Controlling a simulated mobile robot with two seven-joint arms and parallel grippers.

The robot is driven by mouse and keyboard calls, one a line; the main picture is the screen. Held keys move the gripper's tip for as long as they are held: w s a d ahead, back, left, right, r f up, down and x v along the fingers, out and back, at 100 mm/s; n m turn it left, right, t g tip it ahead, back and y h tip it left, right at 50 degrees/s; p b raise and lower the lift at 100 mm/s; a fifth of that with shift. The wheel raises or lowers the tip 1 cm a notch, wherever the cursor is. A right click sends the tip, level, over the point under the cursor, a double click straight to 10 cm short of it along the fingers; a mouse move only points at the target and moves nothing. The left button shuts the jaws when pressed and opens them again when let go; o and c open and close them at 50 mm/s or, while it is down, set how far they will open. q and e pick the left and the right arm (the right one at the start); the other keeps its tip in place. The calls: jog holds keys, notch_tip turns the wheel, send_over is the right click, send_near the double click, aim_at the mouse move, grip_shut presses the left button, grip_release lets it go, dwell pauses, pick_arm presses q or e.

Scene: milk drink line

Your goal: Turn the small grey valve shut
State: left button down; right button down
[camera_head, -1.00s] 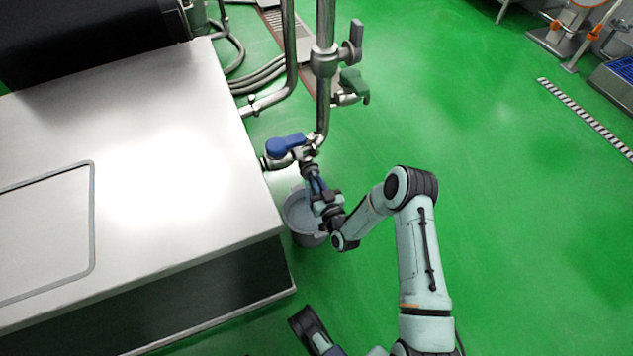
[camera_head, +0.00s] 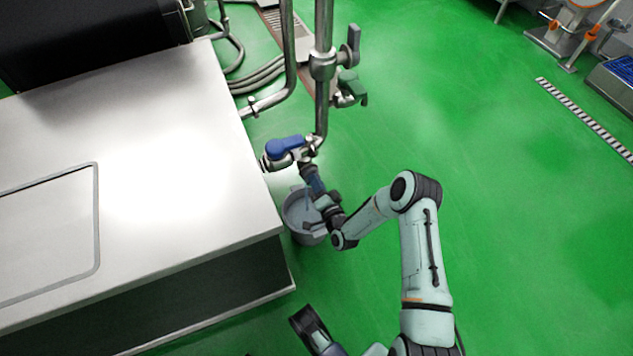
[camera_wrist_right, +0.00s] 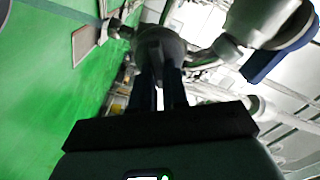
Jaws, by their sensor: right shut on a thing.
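My right gripper (camera_head: 309,174) is at the lower end of the steel pipe, just below the blue-handled valve (camera_head: 285,146). It is shut on a small dark grey part, which I take to be the small grey valve (camera_wrist_right: 160,45). In the right wrist view both fingers of the right gripper (camera_wrist_right: 161,92) reach up to this grey part. In the head view the gripper and pipe fittings mostly hide it, so I cannot tell its handle angle.
A larger grey handle (camera_head: 354,42) and a green handle (camera_head: 355,86) are higher on the pipe. A grey bucket (camera_head: 296,214) stands on the floor beside the gripper. The steel table (camera_head: 190,150) is close on the left.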

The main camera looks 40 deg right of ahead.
pick_arm(q)
jog(key=shift+w+d+r, duration=0.1)
jog(key=shift+w+r, duration=0.35)
jog(key=shift+w, duration=0.1)
pick_arm(e)
jog(key=shift+f+m, duration=0.15)
jog(key=shift+m, duration=1.35)
jog(key=shift+f+m, duration=0.1)
jog(key=shift+m, duration=1.4)
jog(key=shift+a, duration=0.1)
jog(key=c, duration=1.1)
grip_release()
jog(key=shift+c, duration=0.2)
